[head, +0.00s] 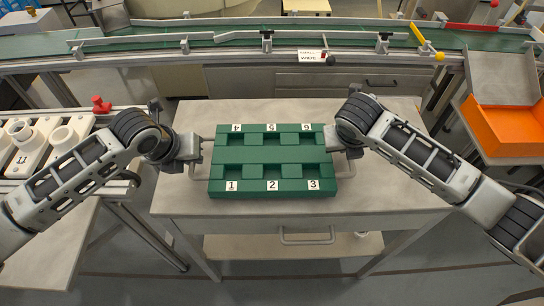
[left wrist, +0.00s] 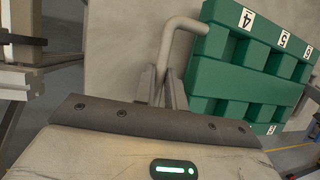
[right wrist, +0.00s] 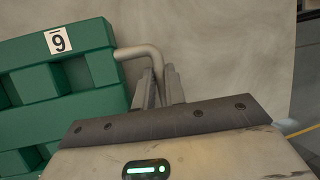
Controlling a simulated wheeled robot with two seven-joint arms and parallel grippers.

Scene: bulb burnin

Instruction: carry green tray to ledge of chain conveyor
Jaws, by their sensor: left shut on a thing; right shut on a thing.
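The green tray (head: 272,154) has numbered compartments, 4, 5, 6 along the far side and 1, 2, 3 along the near side, and they look empty. It is over the grey worktable (head: 180,203); I cannot tell whether it touches the top. My left gripper (head: 203,149) is shut on the tray's left bent handle (left wrist: 181,32). My right gripper (head: 328,144) is shut on its right handle (right wrist: 140,52). At the left stands a railed line with white socketed carriers (head: 45,143), possibly the chain conveyor; its ledge is not clear to me.
A green belt conveyor (head: 220,43) with metal side rails runs across the back, with a small sign (head: 311,56) on its near edge. An orange bin (head: 500,125) stands at the right. The worktable has free room behind and in front of the tray.

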